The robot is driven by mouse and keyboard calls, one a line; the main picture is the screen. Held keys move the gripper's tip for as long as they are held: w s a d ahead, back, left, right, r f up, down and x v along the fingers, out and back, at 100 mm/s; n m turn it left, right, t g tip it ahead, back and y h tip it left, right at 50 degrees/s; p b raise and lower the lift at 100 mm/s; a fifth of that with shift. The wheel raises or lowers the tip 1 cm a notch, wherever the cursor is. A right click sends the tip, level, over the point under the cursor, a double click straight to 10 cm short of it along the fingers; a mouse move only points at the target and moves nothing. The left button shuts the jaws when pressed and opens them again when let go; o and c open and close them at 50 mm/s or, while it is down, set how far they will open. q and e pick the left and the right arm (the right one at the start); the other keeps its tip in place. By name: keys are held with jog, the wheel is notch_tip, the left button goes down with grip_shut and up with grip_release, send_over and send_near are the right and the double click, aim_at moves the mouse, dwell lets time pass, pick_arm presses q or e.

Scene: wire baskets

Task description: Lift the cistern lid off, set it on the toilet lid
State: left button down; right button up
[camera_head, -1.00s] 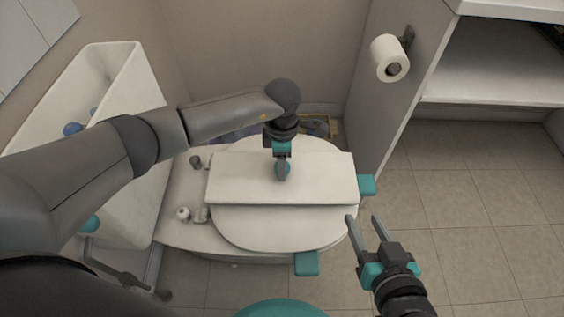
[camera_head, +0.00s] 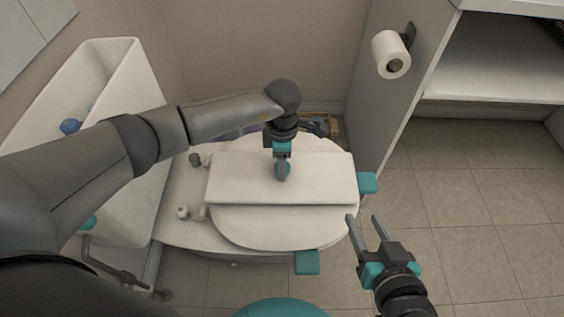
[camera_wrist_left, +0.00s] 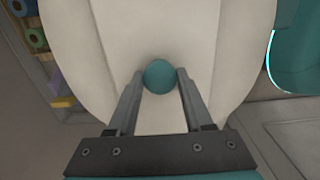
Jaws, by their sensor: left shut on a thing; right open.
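The cistern lid (camera_head: 315,180), a white rectangular slab, lies across the round white toilet lid (camera_head: 270,230) in the head view. My left gripper (camera_head: 282,175) is above the slab, shut on its teal knob (camera_wrist_left: 159,76), which shows between the fingers in the left wrist view. Whether the slab's underside fully touches the toilet lid cannot be told. The cistern (camera_head: 122,65) stands uncovered at the left, with blue parts inside, partly hidden by my left arm. My right gripper (camera_head: 364,218) is open and empty, right of the toilet lid.
Teal blocks (camera_head: 368,183) stick out at the toilet's right side and front (camera_head: 307,262). A toilet roll (camera_head: 391,54) hangs on the partition at the right. Shelves (camera_head: 500,95) stand beyond it. Tiled floor (camera_head: 480,220) at the right is clear.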

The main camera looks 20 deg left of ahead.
pick_arm(q)
jog(key=c, duration=0.6)
grip_release()
jog(key=o, duration=0.4)
